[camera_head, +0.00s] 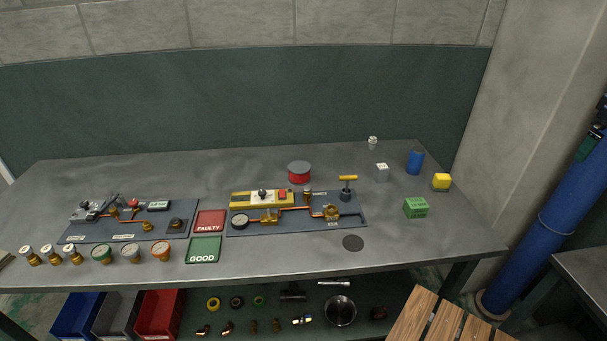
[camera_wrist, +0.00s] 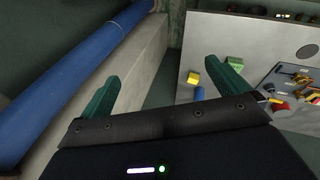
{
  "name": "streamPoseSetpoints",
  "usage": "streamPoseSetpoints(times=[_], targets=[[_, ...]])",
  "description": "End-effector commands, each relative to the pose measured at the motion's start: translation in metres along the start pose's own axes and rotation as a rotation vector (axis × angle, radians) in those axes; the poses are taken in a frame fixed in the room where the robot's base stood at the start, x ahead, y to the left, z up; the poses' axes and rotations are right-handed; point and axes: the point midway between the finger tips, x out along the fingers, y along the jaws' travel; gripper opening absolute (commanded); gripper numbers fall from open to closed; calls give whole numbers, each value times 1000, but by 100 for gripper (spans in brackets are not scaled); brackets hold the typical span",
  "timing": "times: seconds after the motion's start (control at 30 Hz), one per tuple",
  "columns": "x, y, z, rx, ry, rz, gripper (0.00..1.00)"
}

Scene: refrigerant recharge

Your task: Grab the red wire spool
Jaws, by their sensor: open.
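The red wire spool (camera_head: 292,178) stands upright on the grey workbench (camera_head: 270,263). It is a short red cylinder with a grey top, just behind the yellow-and-white unit on the middle panel. My gripper (camera_wrist: 160,70) shows in the wrist view with its two green fingers spread wide and nothing between them. It points past the bench's end, toward the wall corner and floor, apart from the spool. In the wrist view the bench items lie to the right, partly behind the right finger. A small red shape there may be the spool; I cannot tell.
Near the spool stand a white-grey cube (camera_head: 381,174), a blue cylinder (camera_head: 415,163), a yellow block (camera_head: 441,182) and a green block (camera_head: 416,208). The middle panel (camera_head: 290,229) with pipes and a T-handle valve lies in front.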

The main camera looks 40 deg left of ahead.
Motion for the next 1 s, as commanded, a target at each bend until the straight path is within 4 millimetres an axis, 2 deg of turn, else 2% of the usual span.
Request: streamPoseSetpoints(times=[0.03, 0.23, 0.47, 0.77, 1.0], targets=[[4, 0, -21, -79, -1, -4, 100], [16, -5, -99, -397, 8, -8, 100], [34, -30, -190, -760, 27, -12, 100], [64, -92, -304, -1226, 71, -14, 100], [92, -164, -387, -1588, 119, -10, 100]])
